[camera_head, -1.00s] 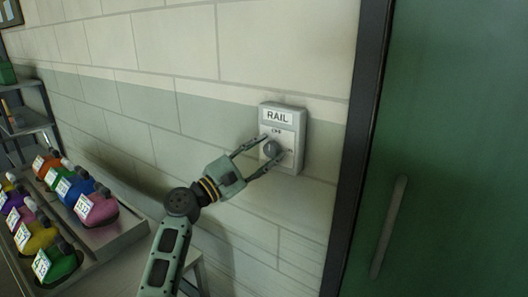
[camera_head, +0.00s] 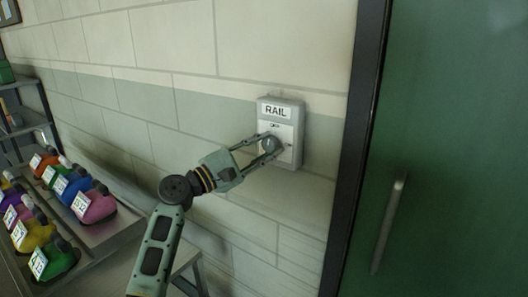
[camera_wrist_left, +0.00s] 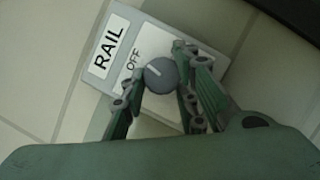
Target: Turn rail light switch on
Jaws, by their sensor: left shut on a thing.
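The rail light switch (camera_head: 290,122) is a white wall box labelled RAIL, with a round grey knob (camera_head: 271,145) on its front. In the left wrist view the knob (camera_wrist_left: 160,75) sits between the fingers, and its pale pointer line aims up and left, towards the word OFF. My left gripper (camera_head: 268,149) is shut on the knob, one finger on each side. It also shows in the left wrist view (camera_wrist_left: 158,88). My right gripper is not in view.
A green door (camera_head: 450,150) with a long handle (camera_head: 389,223) and dark frame stands right of the switch. Shelves (camera_head: 28,122) stand at far left. The wall around the switch is bare.

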